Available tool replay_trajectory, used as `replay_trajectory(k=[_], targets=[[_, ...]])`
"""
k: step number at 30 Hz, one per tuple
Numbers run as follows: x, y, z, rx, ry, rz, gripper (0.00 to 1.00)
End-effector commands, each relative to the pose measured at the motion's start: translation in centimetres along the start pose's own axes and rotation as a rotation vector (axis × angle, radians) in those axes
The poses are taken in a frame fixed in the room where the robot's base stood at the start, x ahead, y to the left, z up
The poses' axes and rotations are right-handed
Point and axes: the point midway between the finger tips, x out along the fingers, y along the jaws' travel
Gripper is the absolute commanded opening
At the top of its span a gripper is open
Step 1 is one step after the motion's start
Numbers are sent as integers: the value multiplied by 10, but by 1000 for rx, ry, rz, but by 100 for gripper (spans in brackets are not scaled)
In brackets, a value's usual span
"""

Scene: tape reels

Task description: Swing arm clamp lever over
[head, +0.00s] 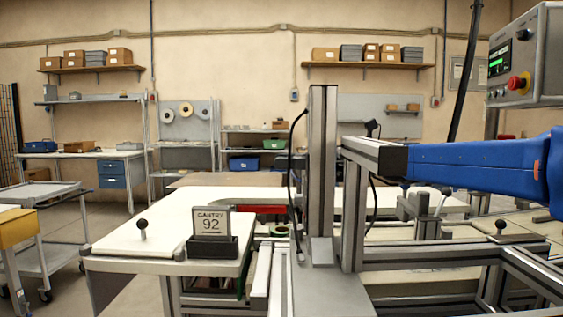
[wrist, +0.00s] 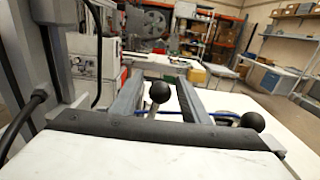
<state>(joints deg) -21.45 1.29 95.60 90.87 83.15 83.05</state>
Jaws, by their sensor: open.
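A black ball knob (wrist: 160,92) on a short stem, seemingly the clamp lever's end, shows in the wrist view. It appears between the two grey fingers of my gripper (wrist: 164,76). The fingers are apart; I cannot tell whether either touches the knob. A second black ball knob (wrist: 252,122) stands to the right, outside the fingers. In the head view one black ball knob (head: 142,225) stands on the left white worktop, and another knob (head: 501,225) is at the far right. My gripper is hidden in the head view; I cannot match the knobs between views.
In the head view a metal upright (head: 323,170) and frame rails stand in the middle. A sign reading GANTRY 92 (head: 212,222) stands on the white worktop (head: 120,250). A control box (head: 524,55) is at upper right. A grey cart (head: 45,200) is at left.

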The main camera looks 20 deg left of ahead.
Motion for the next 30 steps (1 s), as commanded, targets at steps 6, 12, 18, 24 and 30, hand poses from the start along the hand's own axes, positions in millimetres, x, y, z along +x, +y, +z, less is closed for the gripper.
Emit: replay_trajectory(k=[6, 12, 18, 24, 30], targets=[[16, 0, 0, 0, 0, 1, 42], [18, 0, 0, 0, 0, -1, 42], [18, 0, 0, 0, 0, -1, 25], [18, 0, 0, 0, 0, 0, 0], [18, -2, -1, 18, 1, 0, 0]])
